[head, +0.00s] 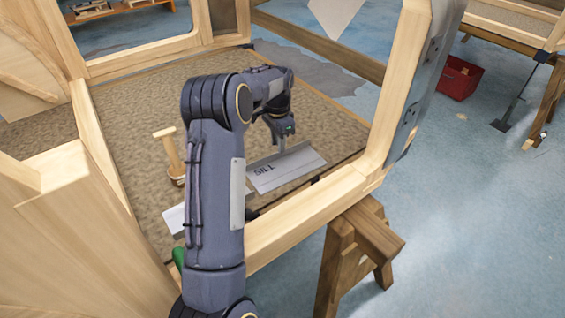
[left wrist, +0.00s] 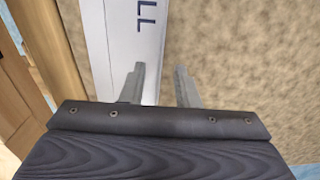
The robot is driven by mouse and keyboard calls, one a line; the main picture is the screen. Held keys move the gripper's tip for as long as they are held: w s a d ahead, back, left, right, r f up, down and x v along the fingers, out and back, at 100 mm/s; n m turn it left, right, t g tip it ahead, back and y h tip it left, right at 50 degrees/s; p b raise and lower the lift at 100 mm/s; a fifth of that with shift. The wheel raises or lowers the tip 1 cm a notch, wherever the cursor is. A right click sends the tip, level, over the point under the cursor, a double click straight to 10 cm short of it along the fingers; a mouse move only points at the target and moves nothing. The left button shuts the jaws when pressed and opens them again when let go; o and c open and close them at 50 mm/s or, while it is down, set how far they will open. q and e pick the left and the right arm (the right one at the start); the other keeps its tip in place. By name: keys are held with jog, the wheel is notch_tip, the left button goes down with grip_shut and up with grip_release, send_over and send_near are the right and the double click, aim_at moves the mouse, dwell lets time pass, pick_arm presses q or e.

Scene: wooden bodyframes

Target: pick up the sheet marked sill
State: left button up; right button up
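The sheet marked SILL (head: 300,168) is a flat pale grey-white strip with dark lettering, lying on the brown carpeted floor of the wooden bodyframe. It also shows in the left wrist view (left wrist: 108,45), with only the letters "LL" visible. My left gripper (head: 282,148) is over the sheet's far long edge. In the left wrist view its two fingers (left wrist: 161,84) are apart with nothing held between them. One finger overlaps the sheet and the other shows against the carpet; I cannot tell their height. My right gripper is not visible.
Wooden posts and rails (head: 310,208) of the bodyframe surround the carpet. A wooden mallet-like tool (head: 170,152) stands left of my arm. Another pale piece (head: 174,218) lies partly behind my arm. A sawhorse (head: 357,250) and a red bin (head: 459,78) are outside.

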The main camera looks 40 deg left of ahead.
aim_at(284, 162)
pick_arm(q)
notch_tip(284, 162, down, 4)
jog(key=shift+w+a+f+b, duration=0.1)
jog(key=shift+f+b, duration=0.05)
jog(key=shift+b, duration=0.25)
grip_shut()
